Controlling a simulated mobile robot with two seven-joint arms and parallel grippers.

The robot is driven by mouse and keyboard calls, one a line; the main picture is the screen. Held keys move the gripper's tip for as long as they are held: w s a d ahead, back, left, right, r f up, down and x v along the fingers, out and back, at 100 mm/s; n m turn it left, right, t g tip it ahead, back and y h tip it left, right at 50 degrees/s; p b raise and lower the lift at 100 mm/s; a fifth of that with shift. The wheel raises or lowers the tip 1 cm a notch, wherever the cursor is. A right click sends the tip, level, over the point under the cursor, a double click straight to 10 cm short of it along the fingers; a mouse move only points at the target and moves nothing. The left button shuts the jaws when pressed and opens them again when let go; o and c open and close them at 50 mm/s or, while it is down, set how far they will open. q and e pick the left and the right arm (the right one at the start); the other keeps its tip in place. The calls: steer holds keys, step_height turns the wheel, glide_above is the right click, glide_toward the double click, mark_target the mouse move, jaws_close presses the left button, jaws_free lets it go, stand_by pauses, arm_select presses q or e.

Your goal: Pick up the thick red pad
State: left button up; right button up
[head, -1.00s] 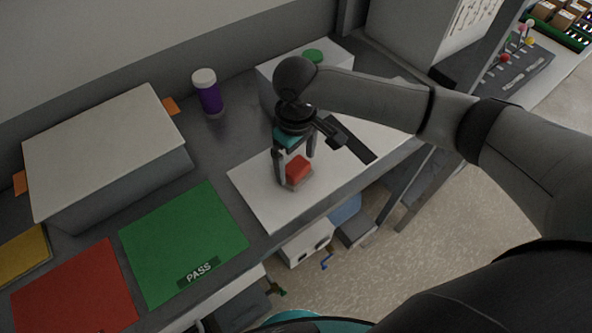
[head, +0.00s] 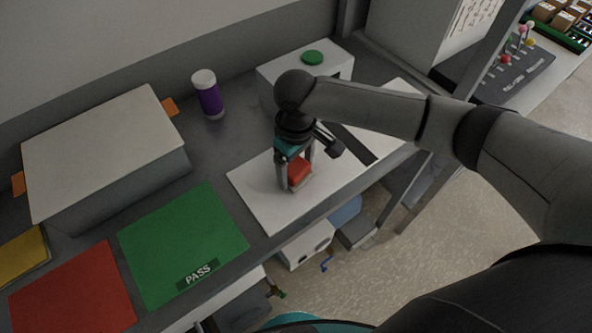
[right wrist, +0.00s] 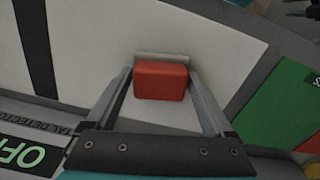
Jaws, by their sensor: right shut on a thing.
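The thick red pad (head: 299,169) is a small red block with rounded edges on a thin grey-beige base, over the white board (head: 257,203) on the bench. My right gripper (head: 296,183) points down with a finger on each side of it and is shut on it. In the right wrist view the red pad (right wrist: 160,82) lies between the two fingertips, with the pale strip along its far side. I cannot tell whether the pad still touches the board. My left gripper is not in view.
A green PASS mat (head: 183,235) and a red mat (head: 75,290) lie to the left. A large grey box (head: 100,140), a purple bottle with a white cap (head: 208,95) and a white box with a green button (head: 335,65) stand behind. The bench's front edge is close.

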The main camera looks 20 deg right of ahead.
mark_target(296, 167)
steer(key=shift+r, duration=0.15)
steer(key=shift+c, duration=0.2)
step_height(296, 167, up, 20)
steer(key=p, duration=0.3)
